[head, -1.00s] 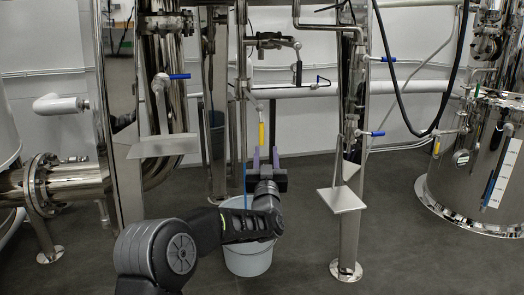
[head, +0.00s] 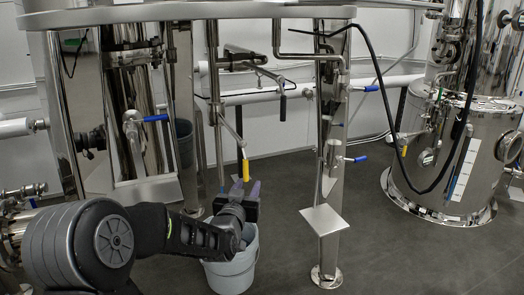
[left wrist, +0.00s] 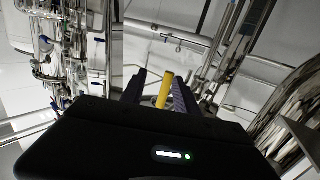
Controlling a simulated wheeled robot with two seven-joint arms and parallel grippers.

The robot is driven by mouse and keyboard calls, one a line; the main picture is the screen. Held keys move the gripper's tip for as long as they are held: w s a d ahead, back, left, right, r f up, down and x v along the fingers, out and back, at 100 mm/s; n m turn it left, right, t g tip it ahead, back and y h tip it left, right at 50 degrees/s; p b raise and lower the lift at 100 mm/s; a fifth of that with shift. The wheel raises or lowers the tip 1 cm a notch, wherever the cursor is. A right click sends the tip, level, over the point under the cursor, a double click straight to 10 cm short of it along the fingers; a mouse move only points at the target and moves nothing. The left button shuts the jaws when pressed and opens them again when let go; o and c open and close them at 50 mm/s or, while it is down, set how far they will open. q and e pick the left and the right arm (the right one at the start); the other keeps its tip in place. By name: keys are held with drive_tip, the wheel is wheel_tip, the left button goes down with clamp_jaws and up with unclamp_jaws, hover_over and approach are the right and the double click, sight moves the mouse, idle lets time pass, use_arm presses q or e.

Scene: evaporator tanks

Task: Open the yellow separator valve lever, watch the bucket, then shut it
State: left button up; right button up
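The yellow lever (head: 245,168) hangs down at the end of a thin metal stem on the pipework, centre of the head view. My left gripper (head: 246,188) is open, its two purple-edged fingers pointing up just below the lever. In the left wrist view the yellow lever (left wrist: 165,89) appears between the spread fingers of the left gripper (left wrist: 159,92), with gaps on both sides. I cannot tell how deep it lies between them. The bucket (head: 231,275), light grey, stands on the floor below, its top partly hidden by my left arm. My right gripper is out of view.
A steel leg with a tilted plate (head: 325,221) stands right of the bucket. Blue-handled valves (head: 155,118) sit on pipes to either side. A steel tank (head: 455,165) stands at the right. Dark floor (head: 420,255) is clear at the front right.

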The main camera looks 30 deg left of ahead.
sight(245, 170)
use_arm(q)
drive_tip(key=r, duration=0.1)
drive_tip(key=a+r, duration=0.1)
drive_tip(key=r, duration=0.1)
drive_tip(key=shift+s+a+r, duration=0.1)
drive_tip(key=shift+s+a, duration=0.15)
drive_tip(key=shift+s, duration=0.05)
drive_tip(key=shift+w, duration=0.15)
drive_tip(key=x, duration=0.7)
drive_tip(key=shift+w, duration=0.2)
drive_tip(key=shift+a+r, duration=0.1)
drive_tip(key=shift+a, duration=0.05)
clamp_jaws()
idle(1.0)
